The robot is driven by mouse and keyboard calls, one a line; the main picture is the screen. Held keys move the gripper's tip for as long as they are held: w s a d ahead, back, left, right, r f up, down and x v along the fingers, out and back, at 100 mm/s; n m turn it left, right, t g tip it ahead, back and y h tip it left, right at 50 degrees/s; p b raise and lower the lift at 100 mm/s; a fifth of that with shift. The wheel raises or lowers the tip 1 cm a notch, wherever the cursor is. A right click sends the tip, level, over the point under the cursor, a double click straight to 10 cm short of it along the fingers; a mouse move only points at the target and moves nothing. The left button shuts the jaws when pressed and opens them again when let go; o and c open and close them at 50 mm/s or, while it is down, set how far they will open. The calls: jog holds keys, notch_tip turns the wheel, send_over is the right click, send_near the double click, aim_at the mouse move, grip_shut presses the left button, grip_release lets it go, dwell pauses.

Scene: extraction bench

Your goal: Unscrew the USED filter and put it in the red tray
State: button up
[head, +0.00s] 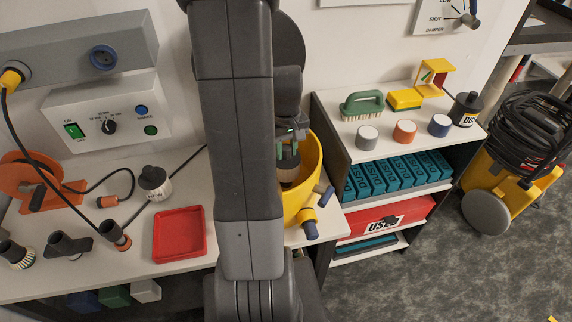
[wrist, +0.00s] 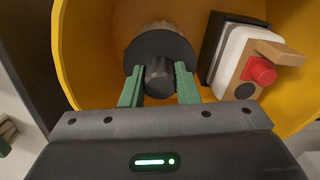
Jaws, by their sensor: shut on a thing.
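The filter (wrist: 160,46) is inside the yellow drum (head: 315,160). It has a dark round cap, a small dark knob and a brownish pleated body. My gripper (wrist: 159,84) has its green fingers on either side of the knob and is shut on it. In the head view my gripper (head: 291,134) is at the mouth of the drum, with the filter (head: 288,165) below it. My arm hides the drum's left part. I cannot tell whether the filter is still seated. The empty red tray (head: 180,256) lies on the bench, left of my arm.
A white block with a red button (wrist: 262,70) sits beside the filter in the drum. A black-capped jar (head: 155,182), a cable and dark nozzles (head: 69,244) stand left of the tray. A shelf unit at right holds teal boxes (head: 398,176) and a red bin (head: 352,232) marked USED.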

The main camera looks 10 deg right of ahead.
jog(key=n, duration=0.4)
jog(key=o, duration=1.1)
